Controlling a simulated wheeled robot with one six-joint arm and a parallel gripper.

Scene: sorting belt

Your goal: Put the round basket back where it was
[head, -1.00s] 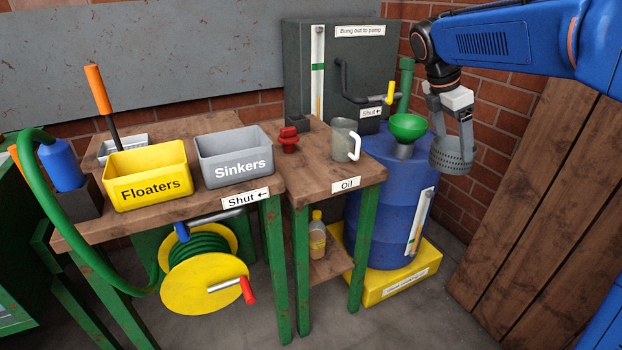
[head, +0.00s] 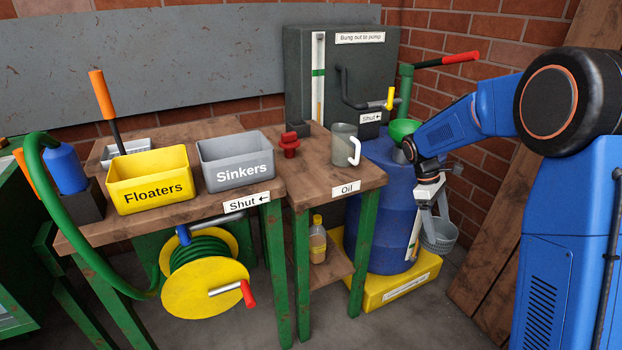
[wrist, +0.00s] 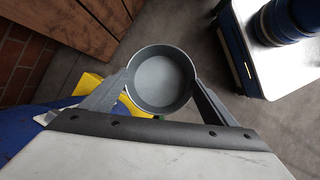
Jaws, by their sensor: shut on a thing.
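The round basket is a grey, round, open-topped vessel (head: 440,236) with perforated sides. My gripper (head: 433,222) is shut on it and holds it in the air in front of the blue drum's right side. In the wrist view the basket (wrist: 162,80) sits between the two fingers of my gripper (wrist: 161,84), its opening faces the camera and it looks empty. The basket hangs about upright, apart from any surface that I can see.
The wooden bench holds a yellow Floaters bin (head: 150,182), a grey Sinkers bin (head: 237,160) and a grey jug (head: 344,145). Wooden boards (head: 487,270) lean at the right.

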